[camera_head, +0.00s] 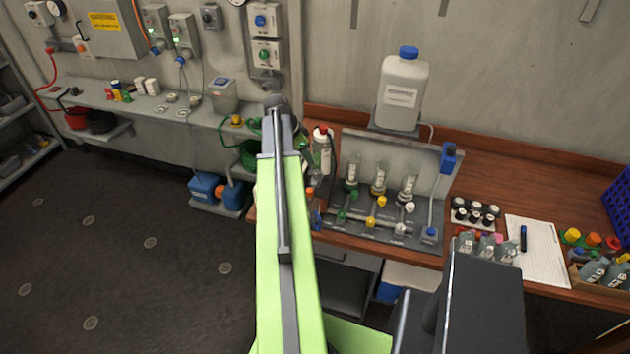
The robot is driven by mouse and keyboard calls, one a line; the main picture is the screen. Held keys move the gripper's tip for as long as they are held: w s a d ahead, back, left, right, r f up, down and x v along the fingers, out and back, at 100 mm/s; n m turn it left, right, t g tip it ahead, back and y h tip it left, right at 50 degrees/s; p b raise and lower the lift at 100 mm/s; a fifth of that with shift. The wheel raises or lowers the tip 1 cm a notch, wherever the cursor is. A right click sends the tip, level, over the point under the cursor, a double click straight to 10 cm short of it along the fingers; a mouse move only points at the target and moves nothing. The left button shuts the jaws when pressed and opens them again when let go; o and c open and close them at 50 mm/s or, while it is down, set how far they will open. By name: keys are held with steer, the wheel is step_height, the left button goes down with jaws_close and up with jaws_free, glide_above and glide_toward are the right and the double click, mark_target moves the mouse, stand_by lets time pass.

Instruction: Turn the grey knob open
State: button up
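A grey dispensing rack (455,180) stands on the wooden bench with three upside-down clear bottles. Below them are small coloured knobs: green (341,216), yellow (371,221) and a pale grey or white one (400,229). A second pale one (409,207) sits just behind it. They are too small to tell whether any is open or shut. My light-green arm reaches up the middle of the view, left of the rack. My gripper (275,106) is at its dark far end, apart from the knobs; its fingers cannot be made out.
A white jug with a blue cap (403,92) stands behind the rack. Small vials (475,212), a paper sheet (540,252) and a blue crate (620,205) are to the right. A white bottle with a red cap (322,152) stands between arm and rack. Floor at left is clear.

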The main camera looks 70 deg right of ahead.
mark_target(317, 172)
steer(key=b+x, duration=0.6)
steer(key=x, duration=0.2)
steer(key=shift+f, duration=0.25)
steer(key=shift+s+d+f+b, duration=0.15)
steer(key=shift+s+f+b, duration=0.05)
steer(key=shift+f+b, duration=0.25)
steer(key=shift+r, duration=0.15)
